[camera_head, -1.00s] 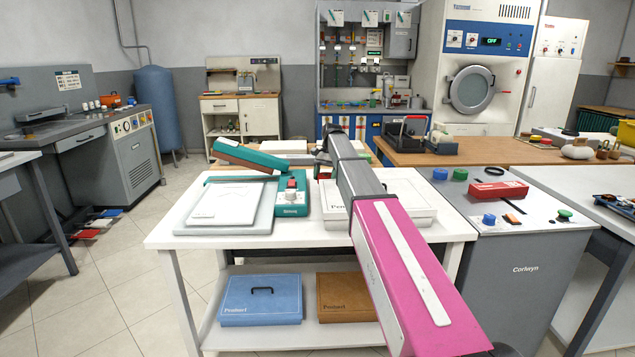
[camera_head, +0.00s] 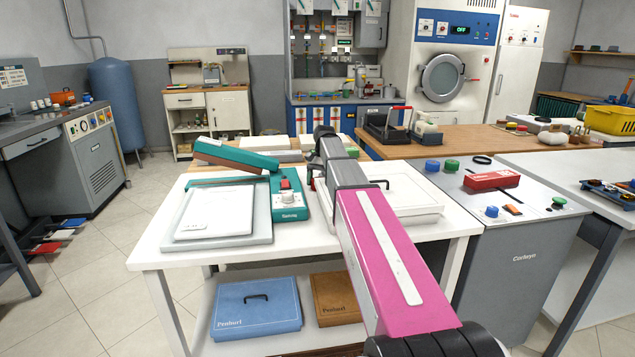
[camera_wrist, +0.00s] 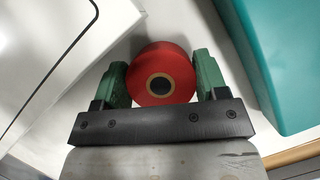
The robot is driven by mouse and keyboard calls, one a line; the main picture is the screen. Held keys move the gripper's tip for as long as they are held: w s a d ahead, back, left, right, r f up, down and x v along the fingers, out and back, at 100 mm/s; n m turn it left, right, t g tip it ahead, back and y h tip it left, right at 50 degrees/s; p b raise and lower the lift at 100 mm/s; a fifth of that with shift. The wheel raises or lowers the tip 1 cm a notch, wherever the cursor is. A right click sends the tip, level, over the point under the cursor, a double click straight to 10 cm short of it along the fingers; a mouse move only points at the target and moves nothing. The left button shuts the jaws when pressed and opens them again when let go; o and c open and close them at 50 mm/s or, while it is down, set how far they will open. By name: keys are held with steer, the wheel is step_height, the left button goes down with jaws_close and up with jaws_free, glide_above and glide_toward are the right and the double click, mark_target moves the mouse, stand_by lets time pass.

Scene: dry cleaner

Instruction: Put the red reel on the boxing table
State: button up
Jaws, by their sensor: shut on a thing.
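In the wrist view my gripper (camera_wrist: 160,72) has its two green fingers on either side of a red reel (camera_wrist: 150,56), a round spool with a tan ring and dark hole. No label shows which table is the boxing table.
On the white table are a grey tray with a white pad (camera_head: 216,212), a teal device (camera_head: 289,200) and a white lidded case (camera_head: 408,198). A grey cabinet with buttons (camera_head: 510,263) adjoins at the right. Open tiled floor (camera_head: 95,270) lies at the left.

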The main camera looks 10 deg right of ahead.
steer(key=shift+f, duration=0.1)
steer(key=o, duration=1)
